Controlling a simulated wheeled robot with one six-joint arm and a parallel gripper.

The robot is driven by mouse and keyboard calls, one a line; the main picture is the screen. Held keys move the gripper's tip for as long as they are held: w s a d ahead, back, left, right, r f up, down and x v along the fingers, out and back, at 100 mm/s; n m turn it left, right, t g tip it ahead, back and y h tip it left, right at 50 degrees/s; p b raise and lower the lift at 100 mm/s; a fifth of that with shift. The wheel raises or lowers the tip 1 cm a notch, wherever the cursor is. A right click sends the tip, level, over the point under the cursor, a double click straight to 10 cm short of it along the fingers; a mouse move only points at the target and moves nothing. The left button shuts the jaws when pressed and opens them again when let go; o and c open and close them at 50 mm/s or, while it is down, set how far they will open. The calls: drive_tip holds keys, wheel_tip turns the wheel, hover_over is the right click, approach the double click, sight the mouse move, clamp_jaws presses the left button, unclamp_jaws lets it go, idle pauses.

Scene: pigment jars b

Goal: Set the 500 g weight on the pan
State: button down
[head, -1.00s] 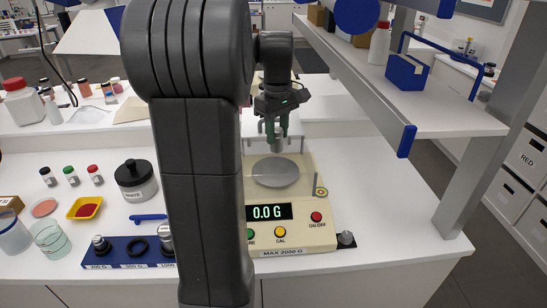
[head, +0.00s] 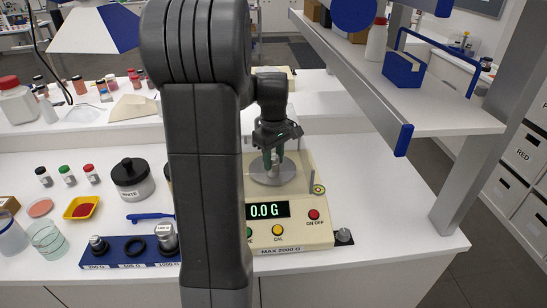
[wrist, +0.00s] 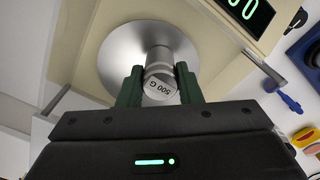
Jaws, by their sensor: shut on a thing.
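The 500 g weight (wrist: 160,80) is a silver cylinder with "500 G" on its top, seen in the wrist view. My gripper (wrist: 160,88) is shut on it, with a green finger on each side. In the head view my gripper (head: 271,160) is over the round steel pan (head: 290,178) of the cream balance (head: 290,232). The pan also shows in the wrist view (wrist: 118,55), around and behind the weight. I cannot tell whether the weight's base touches the pan.
A blue weight rack (head: 130,262) with an empty-looking middle ring stands left of the balance, partly behind my arm. A white jar (head: 132,178) and a yellow tray (head: 80,208) are farther left. A shelf (head: 400,105) overhangs at right. The counter right of the balance is mostly clear.

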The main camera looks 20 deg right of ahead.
sight(273, 157)
drive_tip(key=shift+f, duration=0.15)
drive_tip(key=c, duration=1)
unclamp_jaws()
wheel_tip(273, 157, up, 12)
drive_tip(key=shift+r, duration=0.2)
